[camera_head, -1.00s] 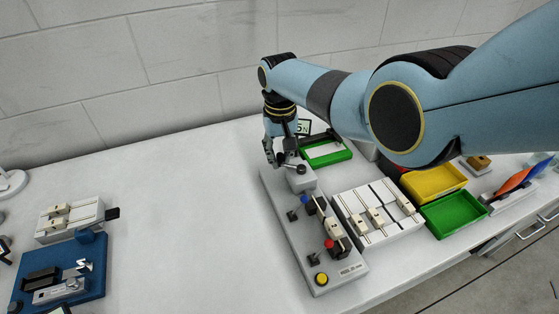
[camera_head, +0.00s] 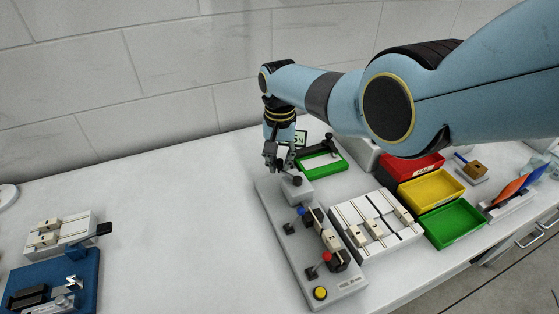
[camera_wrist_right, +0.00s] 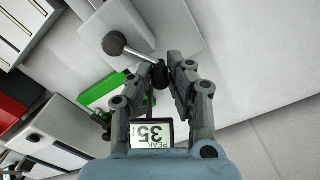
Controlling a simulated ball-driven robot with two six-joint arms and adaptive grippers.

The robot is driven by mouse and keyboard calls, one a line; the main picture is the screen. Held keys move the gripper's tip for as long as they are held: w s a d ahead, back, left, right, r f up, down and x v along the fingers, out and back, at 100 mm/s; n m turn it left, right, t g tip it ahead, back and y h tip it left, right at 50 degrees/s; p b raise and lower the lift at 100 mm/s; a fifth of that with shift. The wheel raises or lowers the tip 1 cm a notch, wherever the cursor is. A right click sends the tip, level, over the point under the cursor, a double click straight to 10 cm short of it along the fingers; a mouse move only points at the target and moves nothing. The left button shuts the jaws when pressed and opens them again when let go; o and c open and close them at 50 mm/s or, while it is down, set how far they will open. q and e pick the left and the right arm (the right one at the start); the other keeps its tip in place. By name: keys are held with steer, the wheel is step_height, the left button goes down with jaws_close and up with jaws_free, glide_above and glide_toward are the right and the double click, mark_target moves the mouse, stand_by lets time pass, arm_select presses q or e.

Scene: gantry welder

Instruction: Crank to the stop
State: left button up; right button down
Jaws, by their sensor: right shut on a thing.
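The block is at the far end of a long grey fixture (camera_head: 285,248). My right gripper (camera_head: 283,168) is over that far end, pointing down. In the right wrist view its fingers (camera_wrist_right: 166,82) are shut on the crank's dark knob (camera_wrist_right: 160,72), at the outer end of the crank arm. In the head view the gripper partly hides the knob. A small display (camera_wrist_right: 151,134) beyond the fingers reads "PEAK" and 35. My left gripper is not in view.
The fixture carries blue and red knobs, a yellow button (camera_head: 320,293) and cream blocks. A green tray (camera_head: 322,164) and a white slotted rack (camera_head: 376,227) stand close on its right, then yellow (camera_head: 431,190) and green bins.

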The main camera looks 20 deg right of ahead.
mark_target(280, 160)
steer(key=c, duration=1.5)
jaws_free()
steer(key=shift+w, duration=0.1)
steer(key=shift+c, duration=0.2)
step_height(280, 160, up, 12)
